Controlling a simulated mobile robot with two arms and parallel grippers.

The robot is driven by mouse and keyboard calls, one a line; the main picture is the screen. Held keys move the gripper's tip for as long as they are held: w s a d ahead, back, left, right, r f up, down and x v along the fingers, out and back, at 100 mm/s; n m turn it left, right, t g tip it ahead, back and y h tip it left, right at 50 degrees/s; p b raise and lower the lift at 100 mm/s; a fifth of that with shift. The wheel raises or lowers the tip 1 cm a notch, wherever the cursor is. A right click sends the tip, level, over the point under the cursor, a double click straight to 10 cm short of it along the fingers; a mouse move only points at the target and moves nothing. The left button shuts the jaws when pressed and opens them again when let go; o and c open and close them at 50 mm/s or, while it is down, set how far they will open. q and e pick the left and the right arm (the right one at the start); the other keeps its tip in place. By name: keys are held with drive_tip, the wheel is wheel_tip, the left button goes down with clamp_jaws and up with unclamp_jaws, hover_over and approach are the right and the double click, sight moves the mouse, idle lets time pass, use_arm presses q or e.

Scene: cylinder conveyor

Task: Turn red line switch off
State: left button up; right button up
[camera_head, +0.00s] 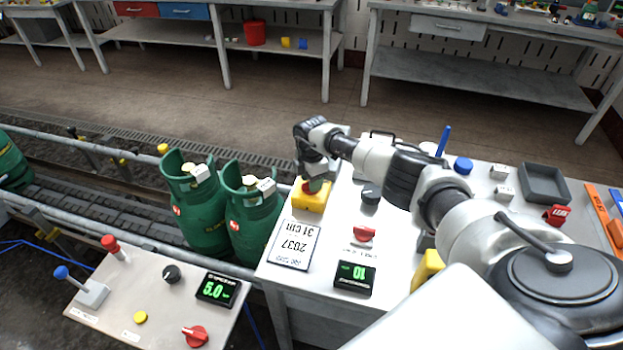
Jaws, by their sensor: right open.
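My right arm reaches in from the right, and its gripper (315,184) points down over a yellow box with a red top (309,202) on the right-hand table. The gripper is open; its fingertips are small here, and I cannot tell whether they touch the box. A red rotary switch (364,233) sits on the same table, behind a display reading 01 (354,277). I cannot tell which is the line switch. My left gripper is out of view.
Green gas cylinders (252,215) stand on the conveyor (110,195) left of the table. The left panel (155,300) holds a blue-knobbed lever (70,279), black knob (171,273) and display reading 5.0 (217,289). A grey tray (543,171) is at the right.

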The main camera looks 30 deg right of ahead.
wheel_tip(320, 180, up, 11)
drive_tip(key=b, duration=0.1)
idle(0.4)
drive_tip(key=shift+f, duration=0.1)
